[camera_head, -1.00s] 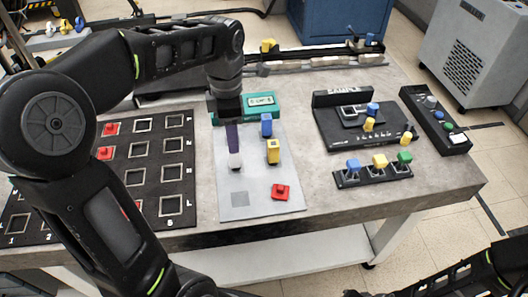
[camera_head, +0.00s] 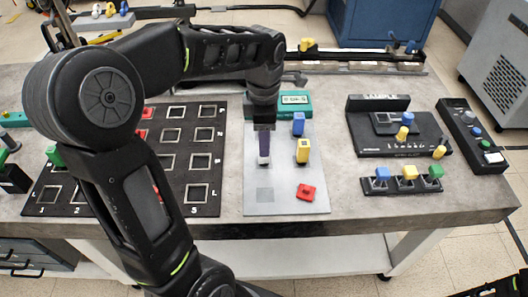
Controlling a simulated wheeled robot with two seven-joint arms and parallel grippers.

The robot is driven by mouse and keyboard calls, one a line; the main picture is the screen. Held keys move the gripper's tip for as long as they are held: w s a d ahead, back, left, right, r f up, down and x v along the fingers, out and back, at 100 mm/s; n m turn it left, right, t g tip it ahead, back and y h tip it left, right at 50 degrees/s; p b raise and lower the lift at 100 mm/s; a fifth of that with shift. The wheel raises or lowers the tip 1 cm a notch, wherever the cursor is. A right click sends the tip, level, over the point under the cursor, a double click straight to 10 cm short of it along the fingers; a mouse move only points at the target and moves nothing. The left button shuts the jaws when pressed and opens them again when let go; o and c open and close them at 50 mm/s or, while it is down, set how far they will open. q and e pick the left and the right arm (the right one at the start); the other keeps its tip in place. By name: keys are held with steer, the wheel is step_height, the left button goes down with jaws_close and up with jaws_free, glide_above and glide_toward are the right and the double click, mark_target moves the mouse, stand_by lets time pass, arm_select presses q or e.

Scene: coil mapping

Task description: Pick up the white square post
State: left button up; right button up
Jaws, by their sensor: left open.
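The white square post (camera_head: 264,160) stands on the pale grey plate (camera_head: 285,205) in the middle of the table. Only its light lower end shows in the head view. My left gripper (camera_head: 264,150) points straight down over it from above. Its fingers are open, and they hide most of the post. I cannot tell whether they touch it.
A blue post (camera_head: 298,125), a yellow post (camera_head: 303,151) and a red piece (camera_head: 306,192) stand close on the right. A black board of square slots (camera_head: 185,205) lies left. A teal display box (camera_head: 296,103) is behind.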

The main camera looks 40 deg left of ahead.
arm_select(q)
step_height(320, 180, down, 5)
stand_by(0.3)
stand_by(0.4)
jaws_close()
stand_by(0.4)
